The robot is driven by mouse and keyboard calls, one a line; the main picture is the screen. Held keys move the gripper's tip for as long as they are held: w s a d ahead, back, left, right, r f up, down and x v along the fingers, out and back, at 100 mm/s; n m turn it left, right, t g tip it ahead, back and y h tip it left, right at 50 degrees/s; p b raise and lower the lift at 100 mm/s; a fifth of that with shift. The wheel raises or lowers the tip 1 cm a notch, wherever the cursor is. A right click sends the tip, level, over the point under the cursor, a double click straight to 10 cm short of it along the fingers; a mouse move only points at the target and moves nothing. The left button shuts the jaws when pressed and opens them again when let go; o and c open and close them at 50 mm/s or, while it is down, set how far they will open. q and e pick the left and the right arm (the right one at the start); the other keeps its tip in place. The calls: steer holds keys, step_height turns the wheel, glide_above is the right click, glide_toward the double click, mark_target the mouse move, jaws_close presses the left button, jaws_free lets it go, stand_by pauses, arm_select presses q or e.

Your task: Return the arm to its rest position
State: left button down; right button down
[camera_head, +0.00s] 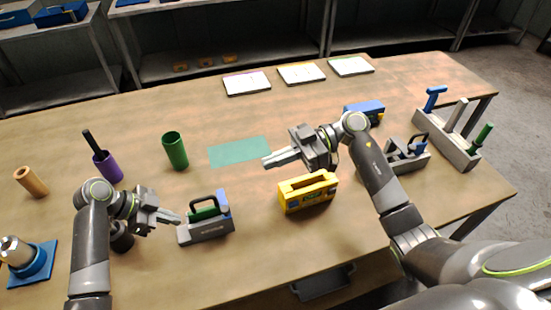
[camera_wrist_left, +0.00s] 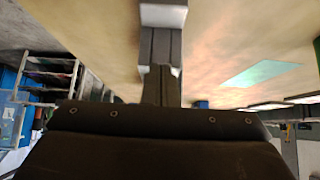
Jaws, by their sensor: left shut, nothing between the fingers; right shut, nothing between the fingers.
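My left gripper (camera_head: 171,218) is shut and empty, low over the table just left of the grey holder with the green piece (camera_head: 206,231). Its closed fingers also show in the left wrist view (camera_wrist_left: 163,50). My right gripper (camera_head: 276,160) is shut and empty, pointing left over the middle of the table, near the right end of the green mat (camera_head: 238,151). The yellow holder (camera_head: 307,191) stands below it in the picture, apart from its fingers.
A green cup (camera_head: 175,151), a purple cup (camera_head: 108,167) and a tan cylinder (camera_head: 31,182) stand at left. A blue-based stand (camera_head: 33,264) is at far left. A grey rack (camera_head: 446,140) and another holder (camera_head: 407,157) stand right. White panels (camera_head: 246,83) lie at the back.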

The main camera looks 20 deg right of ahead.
arm_select(q)
steer(key=shift+r+p, duration=0.35)
steer(key=shift+r, duration=0.3)
steer(key=shift+f, duration=0.1)
